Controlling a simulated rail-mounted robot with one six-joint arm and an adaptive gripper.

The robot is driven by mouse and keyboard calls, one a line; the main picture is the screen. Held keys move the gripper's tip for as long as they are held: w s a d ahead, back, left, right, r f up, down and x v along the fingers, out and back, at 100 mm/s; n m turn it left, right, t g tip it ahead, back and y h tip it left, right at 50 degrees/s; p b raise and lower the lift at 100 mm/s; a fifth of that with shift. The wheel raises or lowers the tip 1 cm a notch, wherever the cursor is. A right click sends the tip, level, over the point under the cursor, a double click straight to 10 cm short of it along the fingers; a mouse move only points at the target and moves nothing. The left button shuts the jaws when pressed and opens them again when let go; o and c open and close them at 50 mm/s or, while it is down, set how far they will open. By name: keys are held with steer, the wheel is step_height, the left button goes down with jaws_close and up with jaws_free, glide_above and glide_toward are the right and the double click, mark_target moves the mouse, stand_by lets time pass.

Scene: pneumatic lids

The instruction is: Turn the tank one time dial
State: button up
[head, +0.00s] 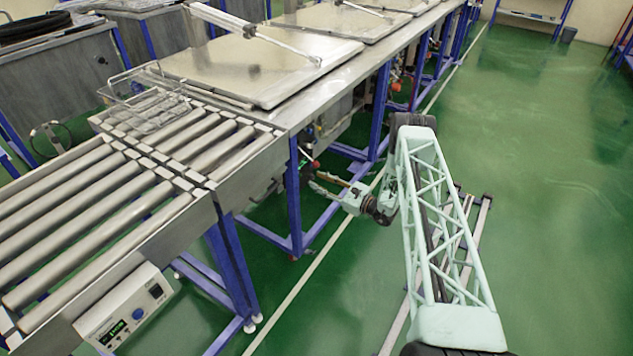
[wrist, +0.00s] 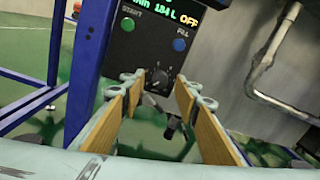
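A dark control panel (wrist: 143,52) fills the upper middle of the wrist view. Its round black dial (wrist: 158,76) has a pale pointer mark and scale marks around it. My gripper (wrist: 159,92) is open. Its two tan-padded fingers point at the panel, one on each side of the dial, with clear gaps; I see no contact. I cannot tell how far the tips are from the panel. In the head view my gripper (head: 329,185) reaches left toward the underside of the tank table, where the dial is too small or hidden to make out.
A blue frame leg (wrist: 88,65) stands left. A roller conveyor (head: 95,215) is left; green floor (head: 560,200) is open right.

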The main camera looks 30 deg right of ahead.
steer(key=shift+w+a, duration=0.35)
steer(key=shift+w, duration=0.3)
steer(key=shift+c, duration=0.2)
steer(key=c, duration=0.8)
